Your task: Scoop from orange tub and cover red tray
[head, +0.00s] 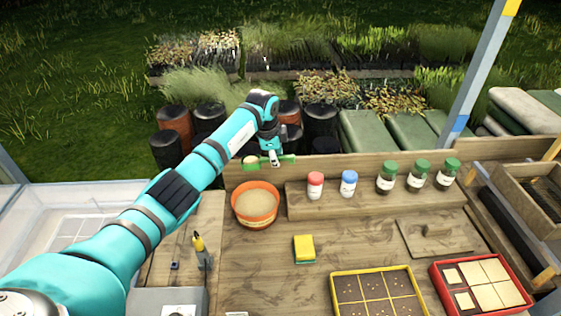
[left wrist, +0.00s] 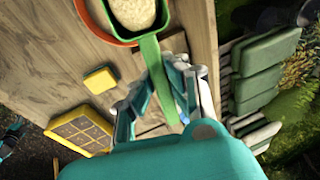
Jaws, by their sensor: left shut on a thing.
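My left gripper (head: 272,158) is shut on the handle of a green scoop (head: 287,160) and holds it raised above the back edge of the bench. The scoop's bowl carries a pale load, also seen in the left wrist view with the scoop (left wrist: 151,55) and gripper (left wrist: 168,100). The orange tub (head: 258,222) stands on the bench nearer than the scoop and holds pale grainy material; its rim (left wrist: 92,30) shows beside the scoop. The red tray (head: 441,287) lies at the front right, with pale cells, two of them showing smaller pale squares. My right gripper is out of view.
A yellow tray (head: 335,290) with dotted dark cells lies left of the red tray. A yellow sponge (head: 304,248) lies mid-bench. Red-capped (head: 315,186), blue-capped (head: 348,184) and green-capped jars (head: 386,178) line the back shelf. A wooden block with a handle (head: 435,232) lies at right.

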